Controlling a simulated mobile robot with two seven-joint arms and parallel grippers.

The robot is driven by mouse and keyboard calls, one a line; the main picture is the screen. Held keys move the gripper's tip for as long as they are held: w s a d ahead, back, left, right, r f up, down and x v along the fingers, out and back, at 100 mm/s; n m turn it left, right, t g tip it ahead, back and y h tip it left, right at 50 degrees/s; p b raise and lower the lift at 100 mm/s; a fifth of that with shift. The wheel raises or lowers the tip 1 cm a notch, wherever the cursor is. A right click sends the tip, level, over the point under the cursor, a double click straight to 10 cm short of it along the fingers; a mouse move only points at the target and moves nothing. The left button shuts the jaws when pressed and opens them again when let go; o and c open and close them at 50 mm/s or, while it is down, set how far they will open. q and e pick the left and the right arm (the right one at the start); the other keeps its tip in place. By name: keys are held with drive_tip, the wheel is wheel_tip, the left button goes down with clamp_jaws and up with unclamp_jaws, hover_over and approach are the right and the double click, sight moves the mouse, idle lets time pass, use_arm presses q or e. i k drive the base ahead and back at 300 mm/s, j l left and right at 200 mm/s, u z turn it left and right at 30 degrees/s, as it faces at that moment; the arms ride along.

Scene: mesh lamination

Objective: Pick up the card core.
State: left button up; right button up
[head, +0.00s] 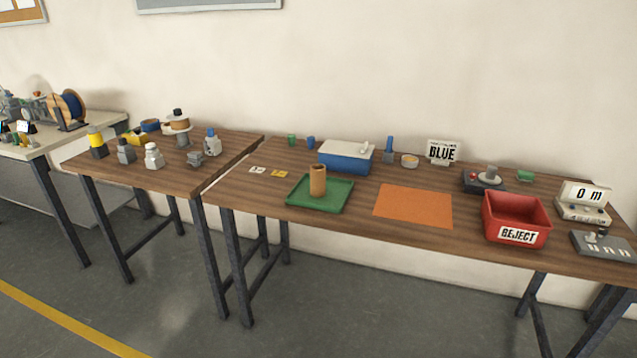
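The card core (317,180) looks like a plain brown cardboard tube. It stands upright on a green tray (338,197) near the front left of the long wooden table. Nothing touches its sides and its top end is clear. Neither of my grippers shows in the head view.
An orange mat (414,206) lies right of the tray. Behind stands a blue box with a white lid (344,165). A second table (180,178) with bottles stands left, across a narrow gap.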

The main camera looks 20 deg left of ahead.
sight(318, 181)
drive_tip(key=i+j, duration=0.2)
drive_tip(key=j, duration=0.15)
drive_tip(key=i+j, duration=0.15)
drive_tip(key=j, duration=0.2)
drive_tip(key=i+j, duration=0.2)
drive_tip(key=j, duration=0.15)
drive_tip(key=i+j, duration=0.2)
drive_tip(key=j, duration=0.15)
drive_tip(key=i+j, duration=0.2)
drive_tip(key=j, duration=0.15)
